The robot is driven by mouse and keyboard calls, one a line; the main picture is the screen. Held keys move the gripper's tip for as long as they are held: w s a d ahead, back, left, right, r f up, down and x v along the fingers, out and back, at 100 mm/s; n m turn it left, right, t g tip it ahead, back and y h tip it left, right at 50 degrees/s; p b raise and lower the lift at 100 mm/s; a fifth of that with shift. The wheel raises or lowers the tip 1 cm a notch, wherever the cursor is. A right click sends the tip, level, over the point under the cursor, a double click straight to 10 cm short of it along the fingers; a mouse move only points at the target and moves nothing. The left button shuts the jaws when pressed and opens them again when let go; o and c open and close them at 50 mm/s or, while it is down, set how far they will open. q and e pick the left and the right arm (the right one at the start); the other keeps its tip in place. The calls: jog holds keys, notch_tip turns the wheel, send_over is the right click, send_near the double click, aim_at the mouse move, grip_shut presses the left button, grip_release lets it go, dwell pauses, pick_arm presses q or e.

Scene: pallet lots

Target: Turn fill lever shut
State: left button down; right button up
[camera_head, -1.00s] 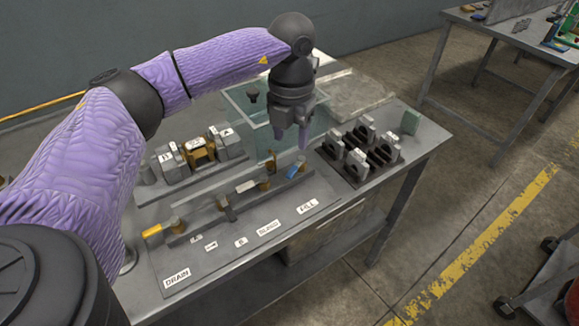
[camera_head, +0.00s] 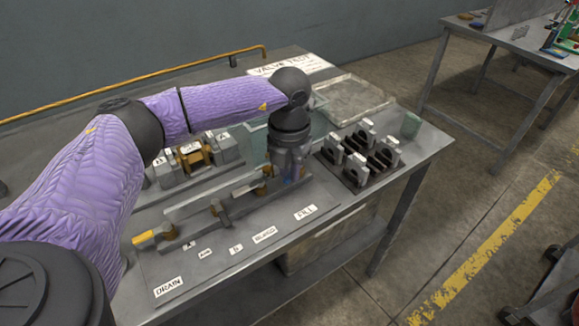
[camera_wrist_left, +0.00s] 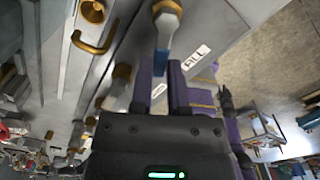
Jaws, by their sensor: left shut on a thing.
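The fill lever has a blue handle and shows in the left wrist view (camera_wrist_left: 171,46), above the panel's FILL label (camera_wrist_left: 196,57). My left gripper (camera_wrist_left: 160,70) points at it, with the two purple fingers closed around the handle's end. In the head view my left gripper (camera_head: 289,178) stands at the right end of the valve row, behind the FILL label (camera_head: 305,212). It hides most of the lever there, so its exact angle is hard to tell. My right gripper is in neither view.
A yellow-handled valve (camera_head: 146,237) sits at the row's left end, near the DRAIN label (camera_head: 169,287). Grey blocks with a brass piece (camera_head: 194,154) stand behind. A dark rack of grey clamps (camera_head: 350,172) stands close right of my gripper. A glass tank is behind it.

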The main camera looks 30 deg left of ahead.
pick_arm(q)
jog(key=shift+a+r+m+p, duration=0.1)
jog(key=shift+a+m+p, duration=0.15)
jog(key=shift+m, duration=0.35)
jog(key=shift+a+r+m+p, duration=0.15)
jog(key=shift+m+p, duration=0.15)
jog(key=shift+m, duration=0.3)
jog(key=m, duration=0.2)
jog(key=a+m, duration=0.1)
jog(key=shift+w+f, duration=0.2)
jog(key=shift+f, duration=0.05)
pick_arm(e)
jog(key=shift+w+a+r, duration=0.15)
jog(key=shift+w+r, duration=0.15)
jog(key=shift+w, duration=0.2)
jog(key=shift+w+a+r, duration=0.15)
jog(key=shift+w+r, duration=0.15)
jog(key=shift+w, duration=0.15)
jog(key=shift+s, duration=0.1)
pick_arm(q)
jog(key=c, duration=0.6)
grip_release()
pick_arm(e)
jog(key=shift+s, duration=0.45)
